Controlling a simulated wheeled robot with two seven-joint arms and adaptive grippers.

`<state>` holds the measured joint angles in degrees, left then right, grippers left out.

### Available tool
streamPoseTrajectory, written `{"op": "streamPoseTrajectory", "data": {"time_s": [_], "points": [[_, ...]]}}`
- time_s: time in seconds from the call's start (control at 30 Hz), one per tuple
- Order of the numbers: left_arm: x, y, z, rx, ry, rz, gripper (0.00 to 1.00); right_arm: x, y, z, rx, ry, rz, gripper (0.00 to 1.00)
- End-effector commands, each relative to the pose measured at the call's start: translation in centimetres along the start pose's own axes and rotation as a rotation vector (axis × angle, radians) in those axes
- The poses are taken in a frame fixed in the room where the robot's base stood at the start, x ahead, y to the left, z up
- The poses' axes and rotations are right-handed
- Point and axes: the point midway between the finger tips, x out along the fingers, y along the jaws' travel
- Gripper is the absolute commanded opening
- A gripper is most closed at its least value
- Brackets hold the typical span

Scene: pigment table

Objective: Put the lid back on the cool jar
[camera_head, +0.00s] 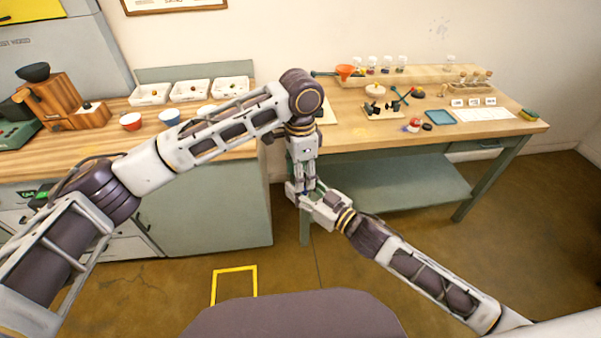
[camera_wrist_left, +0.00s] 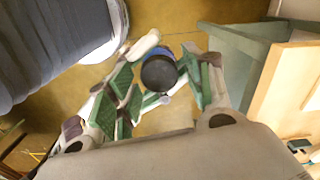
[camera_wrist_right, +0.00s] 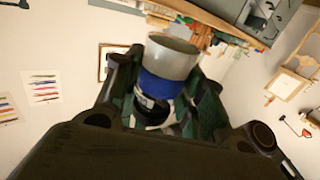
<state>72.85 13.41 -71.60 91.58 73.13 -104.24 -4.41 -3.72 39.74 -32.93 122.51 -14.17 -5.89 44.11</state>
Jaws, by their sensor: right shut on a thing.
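The jar, with a blue band (camera_wrist_right: 158,87) and a pale grey end, sits between the fingers of my right gripper (camera_head: 313,195), which is shut on it. In the left wrist view a dark round lid (camera_wrist_left: 158,74) covers most of the jar's end, with blue (camera_wrist_left: 153,53) showing past its edge. My left gripper (camera_head: 301,187) points down over the jar. Its green-padded fingers stand apart on either side of the lid, with a gap beside it. I cannot tell whether the lid is fully seated. In the head view the grippers mostly hide jar and lid.
Both grippers meet in front of the gap between the left counter (camera_head: 205,195) and the right table (camera_head: 350,133). The counter holds a red bowl (camera_head: 131,121), a blue bowl (camera_head: 169,117) and white trays (camera_head: 190,90). A blue tray (camera_head: 411,115) lies on the table.

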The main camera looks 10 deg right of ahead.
Motion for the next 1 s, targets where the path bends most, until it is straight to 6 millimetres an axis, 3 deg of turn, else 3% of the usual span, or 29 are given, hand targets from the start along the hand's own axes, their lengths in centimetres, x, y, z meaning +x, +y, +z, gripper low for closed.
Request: {"op": "streamPoseTrajectory", "data": {"time_s": [0.37,0.8,1.0], "points": [[-0.2,0.0,-0.1,0.000,0.001,0.000,0.56,0.0,0.0,0.0,0.000,0.001,0.000,0.00],[-3.8,0.0,-0.1,-0.001,0.002,-0.001,0.56,0.0,0.0,-0.1,0.000,0.001,0.000,0.00],[-4.5,0.1,-0.1,0.000,0.001,0.001,0.56,0.0,0.0,0.0,0.000,0.001,0.000,0.00]]}}
